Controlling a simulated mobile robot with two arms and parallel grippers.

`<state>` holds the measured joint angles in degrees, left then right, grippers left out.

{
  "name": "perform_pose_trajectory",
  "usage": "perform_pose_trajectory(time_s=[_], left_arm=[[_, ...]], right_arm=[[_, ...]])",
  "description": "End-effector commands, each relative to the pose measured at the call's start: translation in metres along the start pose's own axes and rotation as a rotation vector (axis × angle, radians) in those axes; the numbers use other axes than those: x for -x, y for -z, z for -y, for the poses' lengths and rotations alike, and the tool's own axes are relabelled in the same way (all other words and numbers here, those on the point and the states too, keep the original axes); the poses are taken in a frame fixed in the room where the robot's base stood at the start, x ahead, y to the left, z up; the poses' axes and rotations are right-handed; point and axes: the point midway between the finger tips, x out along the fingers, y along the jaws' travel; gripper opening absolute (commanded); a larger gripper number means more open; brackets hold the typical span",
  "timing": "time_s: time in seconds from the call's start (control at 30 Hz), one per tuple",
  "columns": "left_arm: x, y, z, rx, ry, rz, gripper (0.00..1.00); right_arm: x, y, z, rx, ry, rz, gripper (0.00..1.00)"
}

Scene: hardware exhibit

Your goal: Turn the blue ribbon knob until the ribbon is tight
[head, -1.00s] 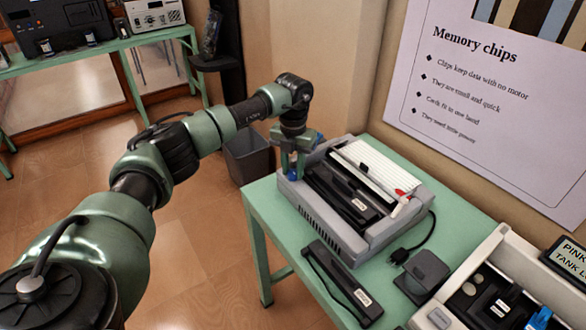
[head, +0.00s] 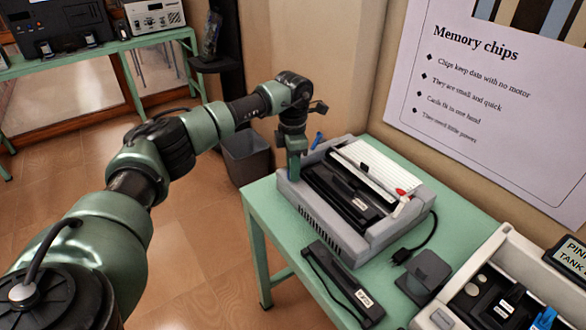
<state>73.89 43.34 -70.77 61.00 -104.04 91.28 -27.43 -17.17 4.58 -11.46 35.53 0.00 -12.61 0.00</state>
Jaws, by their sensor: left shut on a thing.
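A grey printer-like machine (head: 325,222) with an open top sits on the green table. My left gripper (head: 294,170) points down at the machine's back left corner and is shut on the blue ribbon knob. A blue piece (head: 317,140), which looks like part of that knob, sticks up just right of the fingers. The rest of the knob is hidden behind the fingers. The black ribbon unit (head: 345,200) lies inside the open top, but I cannot tell how tight the ribbon is. My right gripper is not in view.
A black long cover (head: 342,283) lies at the front of the green table (head: 262,215). A dark square device (head: 428,272) and a cable lie to the right. A pale tray (head: 455,300) stands at the lower right. A bin (head: 246,158) stands behind.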

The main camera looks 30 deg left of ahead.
Motion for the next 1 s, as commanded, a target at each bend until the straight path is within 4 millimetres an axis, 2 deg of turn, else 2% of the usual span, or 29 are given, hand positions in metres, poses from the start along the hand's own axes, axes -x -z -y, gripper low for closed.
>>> perform_pose_trajectory(time_s=[0.5, 1.0], left_arm=[[0.0022, -0.0005, -0.0017, -0.414, -0.005, 0.004, 0.0], [0.0029, -0.0005, -0.0021, -0.549, -0.007, 0.004, 0.0]], right_arm=[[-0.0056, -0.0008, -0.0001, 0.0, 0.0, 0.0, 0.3], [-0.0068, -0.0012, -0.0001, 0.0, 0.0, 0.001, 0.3]])
